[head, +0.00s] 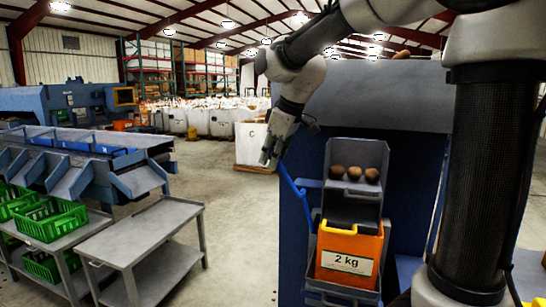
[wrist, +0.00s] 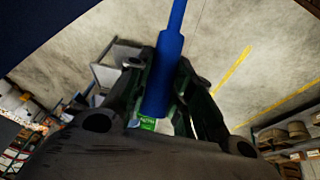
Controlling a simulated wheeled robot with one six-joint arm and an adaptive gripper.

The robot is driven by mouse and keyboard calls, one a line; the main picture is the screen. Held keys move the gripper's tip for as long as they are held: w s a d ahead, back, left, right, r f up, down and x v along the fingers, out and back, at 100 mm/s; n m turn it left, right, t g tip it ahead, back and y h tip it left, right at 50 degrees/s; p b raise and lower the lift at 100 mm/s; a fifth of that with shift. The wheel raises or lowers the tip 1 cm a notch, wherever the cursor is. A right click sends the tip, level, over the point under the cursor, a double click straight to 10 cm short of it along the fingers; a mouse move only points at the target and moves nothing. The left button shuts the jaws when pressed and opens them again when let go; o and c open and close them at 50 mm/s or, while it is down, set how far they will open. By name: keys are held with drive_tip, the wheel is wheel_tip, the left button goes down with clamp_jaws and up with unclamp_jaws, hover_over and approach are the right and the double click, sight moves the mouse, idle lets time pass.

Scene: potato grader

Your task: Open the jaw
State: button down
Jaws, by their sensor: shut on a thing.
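My gripper (head: 270,155) is at the left side of the blue machine. It is shut on a blue lever (head: 290,183), whose lower end runs down toward the grey chute. In the wrist view, the blue lever (wrist: 170,60) passes between the two dark fingers of my gripper (wrist: 172,88). A grey chute (head: 370,155) on the machine front holds three potatoes (head: 354,174). Below it is an orange container (head: 350,243) with a "2 kg" label. I cannot make out any jaw at the chute's lower end.
The blue machine (head: 294,240) stands close on the right. A grey two-shelf cart (head: 143,234) stands to the left, beside green crates (head: 50,218) on a bench. A conveyor (head: 80,140) lies behind. The concrete floor between the cart and the machine is clear.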

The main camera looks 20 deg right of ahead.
drive_tip(key=shift+s+d+r+t+y, duration=0.45)
drive_tip(key=shift+d+y, duration=0.15)
drive_tip(key=shift+d, duration=0.1)
drive_tip(key=shift+s+d+r+t+y, duration=0.45)
drive_tip(key=shift+d+y, duration=0.15)
drive_tip(key=shift+d, duration=0.1)
drive_tip(key=shift+s+d+r+m+t+y, duration=0.15)
drive_tip(key=shift+s+d+t+y, duration=0.4)
drive_tip(key=shift+d+y, duration=0.1)
drive_tip(key=shift+s+d+r+m+t+y, duration=0.15)
drive_tip(key=shift+s+d+t+y, duration=0.35)
drive_tip(key=shift+d+y, duration=0.1)
drive_tip(key=c, duration=1.3)
unclamp_jaws()
drive_tip(key=shift+d, duration=0.1)
drive_tip(key=shift+o, duration=0.2)
drive_tip(key=shift+s+r, duration=0.1)
